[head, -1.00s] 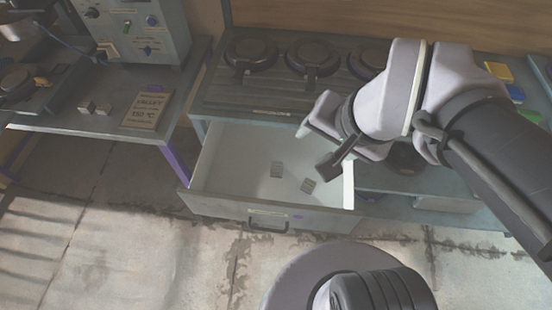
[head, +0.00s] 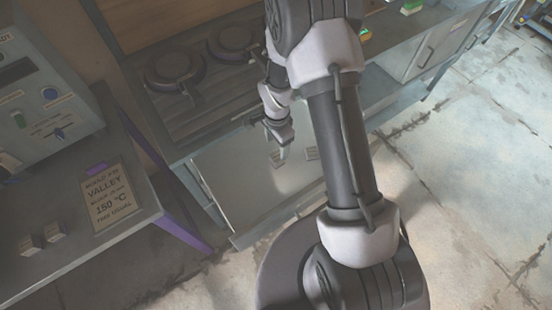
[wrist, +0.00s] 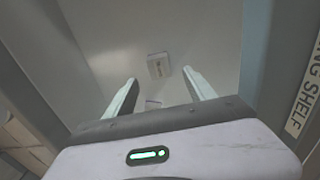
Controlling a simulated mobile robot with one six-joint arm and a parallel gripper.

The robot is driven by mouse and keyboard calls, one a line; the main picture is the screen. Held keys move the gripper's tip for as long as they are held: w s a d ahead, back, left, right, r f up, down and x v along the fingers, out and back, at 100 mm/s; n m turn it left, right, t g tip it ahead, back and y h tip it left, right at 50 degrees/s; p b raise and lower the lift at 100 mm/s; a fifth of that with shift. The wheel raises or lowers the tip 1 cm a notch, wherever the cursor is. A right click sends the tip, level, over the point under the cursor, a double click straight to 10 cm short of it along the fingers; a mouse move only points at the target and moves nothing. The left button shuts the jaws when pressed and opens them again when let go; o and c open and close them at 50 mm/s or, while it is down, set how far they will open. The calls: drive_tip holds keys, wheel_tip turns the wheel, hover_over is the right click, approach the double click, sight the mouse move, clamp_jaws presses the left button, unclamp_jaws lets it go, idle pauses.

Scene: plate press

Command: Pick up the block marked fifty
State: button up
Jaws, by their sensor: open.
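Two small grey blocks lie in the open pale drawer (head: 225,185), a left block (head: 275,158) and a right block (head: 311,153). Their markings are too small to read, so I cannot tell which is fifty. My gripper (head: 279,148) points down over the drawer, close to the left block. In the wrist view my gripper (wrist: 160,80) is open and empty. One block (wrist: 159,65) lies just beyond the fingertips, and another (wrist: 152,104) shows between the fingers, partly hidden by the gripper body.
Two more small blocks, one (head: 32,243) beside another (head: 54,230), sit on the left bench near a card (head: 109,199) reading "VALLEY" and "150 °C". A control box (head: 45,95) stands behind. Round presses (head: 174,70) line the bench above the drawer. Drawer walls surround the gripper.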

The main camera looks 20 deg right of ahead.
sight(277, 156)
wheel_tip(277, 156, down, 8)
drive_tip(key=b, duration=0.3)
drive_tip(key=shift+s, duration=0.1)
drive_tip(key=shift+r, duration=0.2)
clamp_jaws()
